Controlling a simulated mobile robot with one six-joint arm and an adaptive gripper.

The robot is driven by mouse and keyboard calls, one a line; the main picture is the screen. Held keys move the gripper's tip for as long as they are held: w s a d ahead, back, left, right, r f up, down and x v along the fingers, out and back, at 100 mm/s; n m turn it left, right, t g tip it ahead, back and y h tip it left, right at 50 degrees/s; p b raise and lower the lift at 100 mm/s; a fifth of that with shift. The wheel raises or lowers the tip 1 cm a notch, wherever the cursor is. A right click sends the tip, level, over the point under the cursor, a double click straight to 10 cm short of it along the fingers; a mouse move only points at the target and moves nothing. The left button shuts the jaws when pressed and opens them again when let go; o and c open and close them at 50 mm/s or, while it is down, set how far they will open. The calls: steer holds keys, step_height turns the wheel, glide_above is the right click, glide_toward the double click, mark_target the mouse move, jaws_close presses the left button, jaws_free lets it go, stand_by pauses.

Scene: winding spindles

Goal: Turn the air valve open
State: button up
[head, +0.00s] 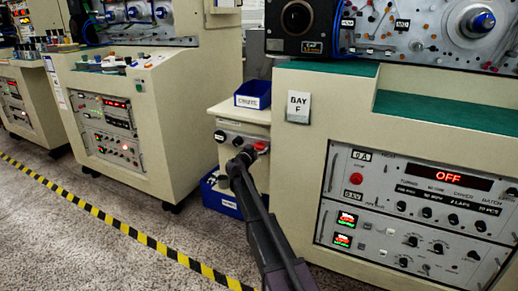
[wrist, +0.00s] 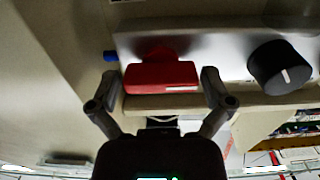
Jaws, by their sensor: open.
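The air valve looks to be the red handle (wrist: 160,78) on a pale panel in the wrist view. It lies level across the picture, with a small pale line near its lower right edge. In the head view a red handle (head: 261,146) shows at the right end of the small panel, partly behind my arm. My gripper (wrist: 159,74) is open, one finger on each side of the red handle, with gaps at both ends. In the head view my gripper (head: 243,157) is at the front of that panel; its fingertips are hard to make out.
A black knob (wrist: 280,67) with a white mark sits right of the red handle. A blue bin (head: 253,93) stands on the cabinet, another (head: 218,196) below. The Bay F machine (head: 298,107) borders on the right, its display reading OFF. Striped tape (head: 120,227) crosses the floor.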

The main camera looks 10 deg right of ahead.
steer(key=c, duration=0.9)
steer(key=shift+o, duration=0.2)
steer(key=shift+d, duration=0.15)
